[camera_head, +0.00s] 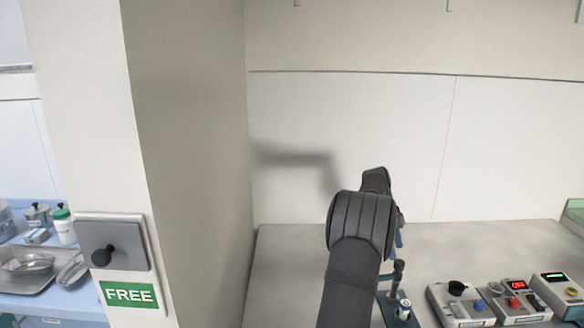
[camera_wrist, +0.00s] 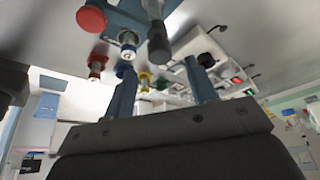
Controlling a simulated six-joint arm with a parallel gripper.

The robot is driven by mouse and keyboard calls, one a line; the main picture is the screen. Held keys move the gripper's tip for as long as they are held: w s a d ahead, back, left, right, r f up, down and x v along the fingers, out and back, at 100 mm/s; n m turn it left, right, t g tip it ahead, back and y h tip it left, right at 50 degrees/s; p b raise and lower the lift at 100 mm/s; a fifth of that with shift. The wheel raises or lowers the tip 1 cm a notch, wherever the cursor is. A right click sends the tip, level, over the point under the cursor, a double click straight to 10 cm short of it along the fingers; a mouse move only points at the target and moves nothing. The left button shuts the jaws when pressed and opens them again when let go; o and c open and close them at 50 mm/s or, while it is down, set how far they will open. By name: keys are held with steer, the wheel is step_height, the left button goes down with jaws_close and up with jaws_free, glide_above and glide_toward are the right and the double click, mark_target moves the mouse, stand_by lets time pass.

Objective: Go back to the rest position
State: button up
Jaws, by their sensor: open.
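My arm rises from the bottom of the head view and hides most of my gripper; a bit of blue finger shows beside it. In the wrist view my gripper (camera_wrist: 160,68) has its two blue fingers apart, with nothing seen held between them. In the head view the stand (camera_head: 384,312) is partly hidden by my arm; a dark-knobbed post and a small vial (camera_head: 403,309) show there.
Right of the stand on the counter (camera_head: 285,285) are a black-knobbed box (camera_head: 460,304), a box with a red display (camera_head: 515,300) and one with a green display (camera_head: 556,291). A pillar with a "FREE" sign (camera_head: 129,294) stands left. The counter's left part is clear.

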mark_target(399, 262)
steer(key=x, duration=0.5)
steer(key=shift+s+a+r+n+t, duration=0.1)
steer(key=shift+n+t, duration=0.3)
steer(key=shift+n, duration=0.6)
steer(key=n+t, duration=0.1)
steer(key=n, duration=0.2)
steer(key=n+t, duration=0.1)
steer(key=n, duration=0.2)
steer(key=shift+s+h, duration=0.15)
steer(key=shift+h, duration=0.25)
steer(key=n+t, duration=0.1)
steer(key=n, duration=0.2)
steer(key=shift+n+t+y, duration=0.3)
steer(key=shift+s+n+t+y, duration=0.1)
steer(key=shift+n+t+y, duration=0.4)
steer(key=shift+n, duration=1.5)
